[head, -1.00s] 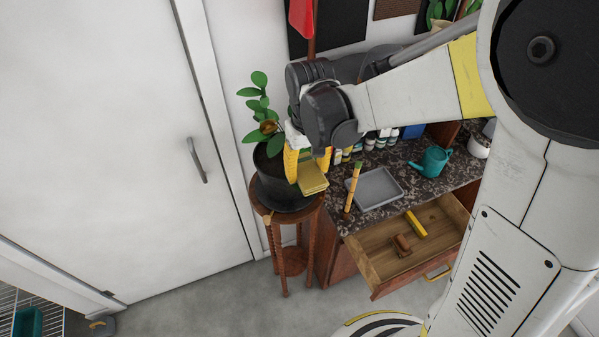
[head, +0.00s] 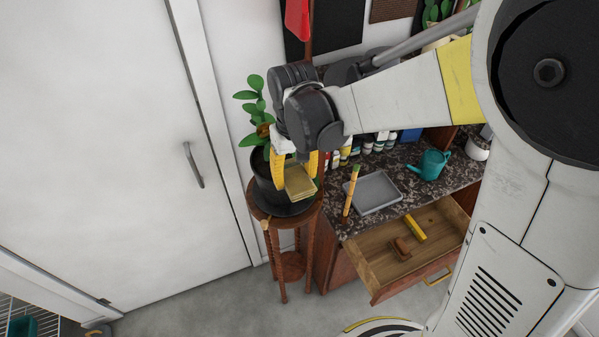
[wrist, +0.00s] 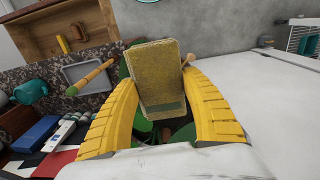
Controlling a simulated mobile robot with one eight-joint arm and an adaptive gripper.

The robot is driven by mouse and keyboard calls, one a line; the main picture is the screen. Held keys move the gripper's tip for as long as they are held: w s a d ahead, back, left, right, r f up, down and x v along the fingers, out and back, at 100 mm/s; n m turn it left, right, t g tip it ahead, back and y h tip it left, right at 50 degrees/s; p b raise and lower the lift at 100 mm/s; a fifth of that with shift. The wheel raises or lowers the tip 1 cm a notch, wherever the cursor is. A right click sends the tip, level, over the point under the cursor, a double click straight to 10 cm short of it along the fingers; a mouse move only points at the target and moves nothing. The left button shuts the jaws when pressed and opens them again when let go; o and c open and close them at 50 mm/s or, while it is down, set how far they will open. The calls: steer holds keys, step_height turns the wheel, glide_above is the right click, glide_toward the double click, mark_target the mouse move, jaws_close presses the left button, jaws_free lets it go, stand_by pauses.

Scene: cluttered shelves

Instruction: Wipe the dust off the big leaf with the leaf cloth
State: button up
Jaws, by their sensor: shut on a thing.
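My gripper (head: 295,178) points down beside the potted plant, its yellow fingers shut on a flat, yellowish-tan leaf cloth (head: 300,184). In the wrist view, the cloth (wrist: 158,72) stands between the two fingers and hides much of what lies behind it. The plant's green leaves (head: 252,95) rise to the left of my gripper, with a brownish patch (head: 264,130) near it. Green leaf surface (wrist: 143,128) shows below the cloth in the wrist view. I cannot tell whether the cloth touches a leaf. The dark pot (head: 265,190) sits under the cloth.
The pot stands on a wooden plant stand (head: 274,222). To the right, a speckled counter holds a bamboo stick (head: 350,192), a grey tray (head: 375,191), a teal watering can (head: 430,164) and bottles. An open drawer (head: 375,262) juts out below. A white door (head: 110,150) is left.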

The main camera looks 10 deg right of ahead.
steer(key=shift+w+a, duration=0.2)
steer(key=shift+w, duration=0.65)
steer(key=shift+w+d+f+b, duration=0.1)
steer(key=shift+w+d+b, duration=0.1)
steer(key=shift+d, duration=0.6)
steer(key=shift+w+d+b, duration=0.2)
steer(key=shift+d, duration=0.75)
steer(key=shift+s+a+b, duration=0.2)
steer(key=shift+s+a, duration=0.05)
steer(key=shift+a, duration=0.65)
steer(key=shift+s+a+b, duration=0.2)
steer(key=shift+s+a, duration=0.05)
steer(key=shift+a, duration=0.6)
steer(key=shift+r+p, duration=2.4)
steer(key=shift+r, duration=1.2)
